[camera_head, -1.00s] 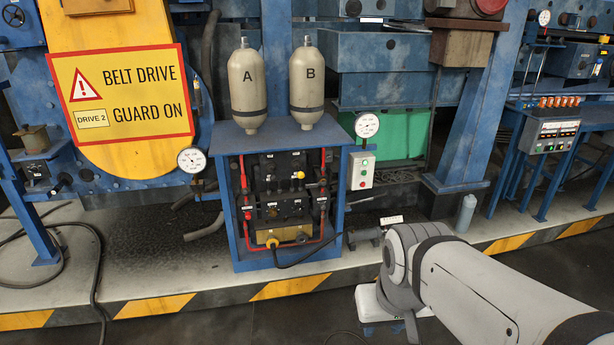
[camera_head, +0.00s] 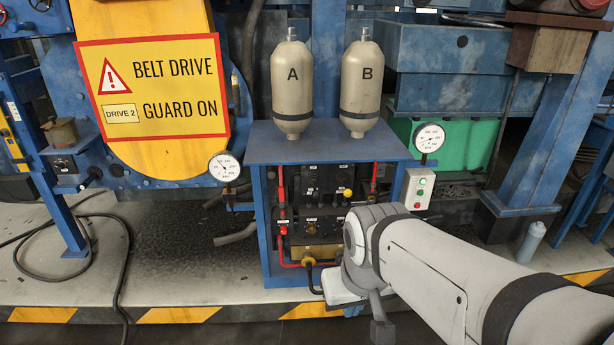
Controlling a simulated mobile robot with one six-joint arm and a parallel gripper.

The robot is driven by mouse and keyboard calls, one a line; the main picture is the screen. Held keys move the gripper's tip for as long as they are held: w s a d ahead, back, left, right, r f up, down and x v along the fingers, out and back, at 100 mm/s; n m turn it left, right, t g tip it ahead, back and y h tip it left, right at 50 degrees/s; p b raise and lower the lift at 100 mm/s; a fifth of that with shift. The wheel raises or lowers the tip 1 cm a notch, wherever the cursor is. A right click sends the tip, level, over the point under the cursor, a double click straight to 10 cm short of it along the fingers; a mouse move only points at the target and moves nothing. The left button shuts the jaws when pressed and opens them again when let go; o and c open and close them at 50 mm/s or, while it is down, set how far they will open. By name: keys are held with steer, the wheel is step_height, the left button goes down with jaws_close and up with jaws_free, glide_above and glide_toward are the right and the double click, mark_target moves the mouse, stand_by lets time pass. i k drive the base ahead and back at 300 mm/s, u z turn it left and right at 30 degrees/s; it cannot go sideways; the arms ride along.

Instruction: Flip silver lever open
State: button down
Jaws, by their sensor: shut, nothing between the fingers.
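I cannot make out a silver lever now. My arm covers the space just right of the blue cabinet (camera_head: 268,235), where a thin grey rod and a dark pipe fitting showed earlier. The cabinet's front holds black valve blocks (camera_head: 322,180), red pipes (camera_head: 281,183) and a yellow knob (camera_head: 348,193). My gripper (camera_head: 345,288), at the end of my wrist, is shut and empty, low in front of the cabinet's lower right. Its fingers are mostly hidden behind my wrist, and I cannot tell whether it touches anything.
Two beige tanks, A (camera_head: 292,92) and B (camera_head: 361,90), stand on the cabinet top. A gauge (camera_head: 429,138) and a button box (camera_head: 417,189) are at its right.

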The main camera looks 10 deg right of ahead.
mark_target(372, 201)
steer(key=z, duration=0.05)
steer(key=i, duration=1.15)
steer(key=z, duration=0.55)
steer(key=k, duration=0.9)
steer(key=z, duration=0.2)
steer(key=i, duration=0.95)
steer(key=u, duration=0.1)
